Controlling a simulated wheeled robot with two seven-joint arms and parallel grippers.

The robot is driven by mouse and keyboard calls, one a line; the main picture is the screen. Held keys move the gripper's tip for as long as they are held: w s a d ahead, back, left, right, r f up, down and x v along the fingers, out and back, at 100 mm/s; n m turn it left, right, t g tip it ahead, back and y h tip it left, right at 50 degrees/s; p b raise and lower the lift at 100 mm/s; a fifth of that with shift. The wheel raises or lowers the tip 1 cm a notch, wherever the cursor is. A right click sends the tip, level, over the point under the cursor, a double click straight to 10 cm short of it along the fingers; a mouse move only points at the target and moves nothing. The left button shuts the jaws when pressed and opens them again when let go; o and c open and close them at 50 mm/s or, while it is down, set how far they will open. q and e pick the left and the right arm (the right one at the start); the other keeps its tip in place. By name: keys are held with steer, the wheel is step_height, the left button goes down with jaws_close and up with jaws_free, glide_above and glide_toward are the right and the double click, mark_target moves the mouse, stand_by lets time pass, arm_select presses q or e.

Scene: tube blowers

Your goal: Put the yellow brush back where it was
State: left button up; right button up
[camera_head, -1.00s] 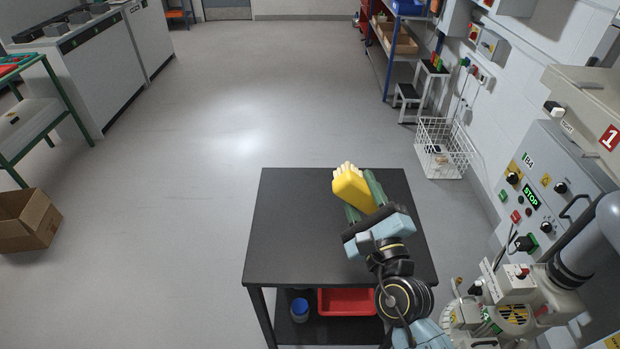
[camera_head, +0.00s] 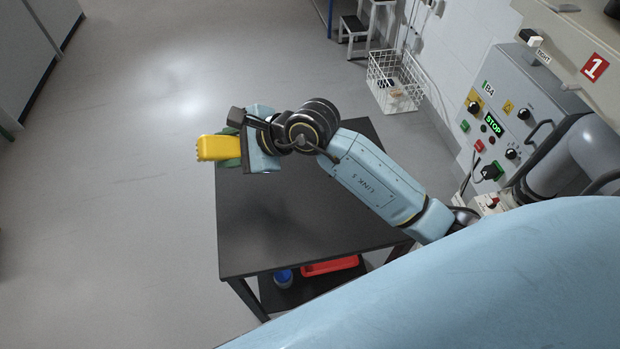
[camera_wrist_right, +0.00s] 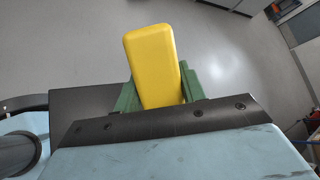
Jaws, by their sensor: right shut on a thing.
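The yellow brush (camera_head: 217,148) is a block with pale bristles at its far end. It sits between the green fingers of my right gripper (camera_head: 232,148), which is shut on it. In the head view the gripper points left and holds the brush at the left edge of the black table (camera_head: 300,220), partly past that edge over the floor. The right wrist view shows the yellow brush (camera_wrist_right: 153,62) upright between the green fingers, with its bristles out of sight. My left gripper is not in view.
The table top shows no other object. A red tray (camera_head: 330,266) and a blue container (camera_head: 283,276) sit on the shelf below. A control panel (camera_head: 510,115) stands at the right. A white wire basket (camera_head: 396,82) stands by the wall. The floor at left is clear.

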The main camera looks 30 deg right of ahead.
steer(key=f+g, duration=0.1)
steer(key=d+f+g+h, duration=0.1)
steer(key=shift+d+f+g+h, duration=0.2)
steer(key=shift+f+g+h, duration=0.1)
steer(key=shift+g, duration=0.1)
steer(key=d+f+g+h, duration=0.2)
steer(key=d+f, duration=0.1)
steer(key=d, duration=0.2)
steer(key=m+g+h, duration=0.2)
glide_above(305, 180)
steer(key=f, duration=0.2)
steer(key=d+f+b, duration=0.1)
steer(key=f, duration=0.2)
steer(key=shift+s+f, duration=0.2)
steer(key=shift+f, duration=2.45)
steer(key=o, duration=0.9)
steer(key=shift+d, duration=0.1)
steer(key=shift+r, duration=0.1)
